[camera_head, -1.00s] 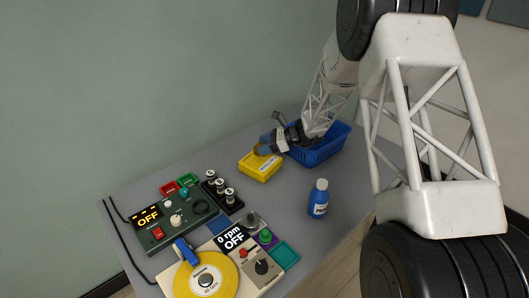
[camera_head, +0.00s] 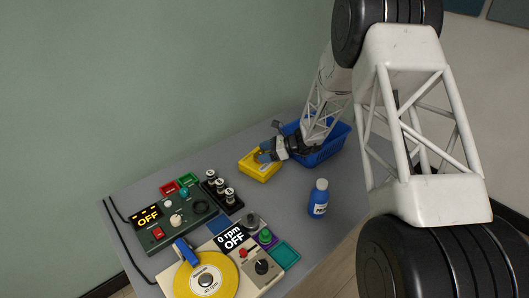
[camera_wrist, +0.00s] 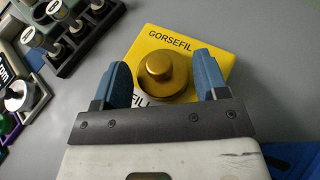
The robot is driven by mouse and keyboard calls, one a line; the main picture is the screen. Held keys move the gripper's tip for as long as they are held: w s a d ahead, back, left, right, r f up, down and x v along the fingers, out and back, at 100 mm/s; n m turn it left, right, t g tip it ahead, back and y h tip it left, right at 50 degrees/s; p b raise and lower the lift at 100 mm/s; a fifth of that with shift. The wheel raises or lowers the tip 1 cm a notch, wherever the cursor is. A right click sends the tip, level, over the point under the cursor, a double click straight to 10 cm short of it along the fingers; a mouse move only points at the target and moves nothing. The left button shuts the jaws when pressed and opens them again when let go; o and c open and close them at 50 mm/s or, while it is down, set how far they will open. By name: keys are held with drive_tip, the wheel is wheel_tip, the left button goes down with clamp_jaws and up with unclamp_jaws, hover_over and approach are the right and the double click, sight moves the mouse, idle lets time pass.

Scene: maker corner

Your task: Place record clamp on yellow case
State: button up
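The record clamp (camera_wrist: 158,77) is a round brass-coloured disc with a raised knob. In the wrist view it lies between the two blue fingers of my gripper (camera_wrist: 161,78), which sit close on either side of it. The yellow case (camera_wrist: 192,40), with black lettering, lies directly beneath the clamp. I cannot tell whether the clamp touches its top. In the head view my gripper (camera_head: 267,153) is over the yellow case (camera_head: 258,172) and hides the clamp there.
A blue basket (camera_head: 325,154) stands just right of the case, under my arm. A blue bottle (camera_head: 318,198) stands in front. A black holder with several knobbed pieces (camera_head: 222,194), a green control box (camera_head: 160,232) and a turntable (camera_head: 208,278) fill the left side.

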drive_tip(key=o, duration=0.3)
drive_tip(key=shift+r, duration=0.15)
drive_tip(key=shift+d+r, duration=0.2)
drive_tip(key=shift+d, duration=0.25)
drive_tip(key=v, duration=0.4)
drive_tip(key=shift+d+r, duration=0.15)
drive_tip(key=shift+r, duration=0.05)
wheel_tip(320, 180, up, 7)
drive_tip(key=shift+f, duration=0.2)
idle(0.4)
